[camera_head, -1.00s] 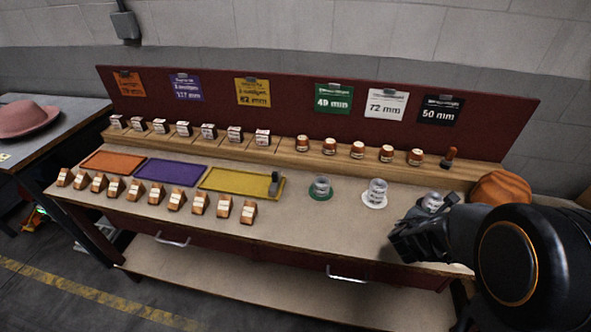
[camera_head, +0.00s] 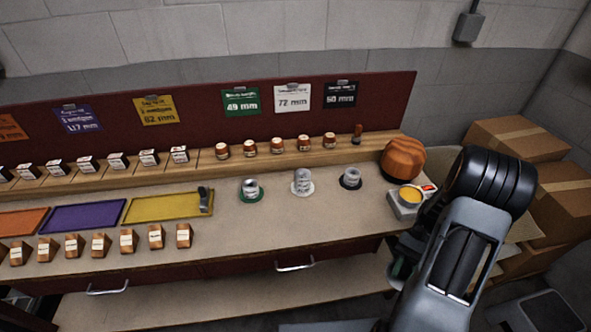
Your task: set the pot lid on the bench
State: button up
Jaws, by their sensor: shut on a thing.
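A small grey pot unit (camera_head: 405,209) stands at the right end of the bench (camera_head: 335,232), its round top open and showing a yellow-orange surface. My gripper (camera_head: 398,268) is in front of the bench's right end, below and in front of the pot. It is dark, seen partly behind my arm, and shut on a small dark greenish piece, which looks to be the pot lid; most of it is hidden. The gripper and piece appear apart from the bench top.
A round wooden hat block (camera_head: 402,158) stands behind the pot. Small cups on round mats, one of them green (camera_head: 250,191), stand left of it. The front strip of bench between the cups and the edge is clear. Cardboard boxes (camera_head: 518,143) are at the right.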

jog(key=w+d+r+m+t+y+p, duration=0.25)
jog(key=w+r+m+t, duration=0.65)
jog(key=w+m+t, duration=0.65)
jog(key=m+t, duration=0.2)
jog(key=t, duration=0.1)
send_over(361, 213)
jog(key=shift+h, duration=0.45)
jog(key=f, duration=0.9)
jog(key=shift+s+d+p, duration=0.1)
jog(key=shift+s+p, duration=0.15)
jog(key=shift+p, duration=0.15)
jog(key=shift+w+f, duration=0.25)
jog(key=shift+f, duration=0.15)
jog(key=shift+f+p, duration=0.45)
jog(key=shift+f, duration=1.05)
jog(key=shift+f, duration=0.15)
jog(key=o, duration=0.9)
jog(key=shift+o, duration=0.2)
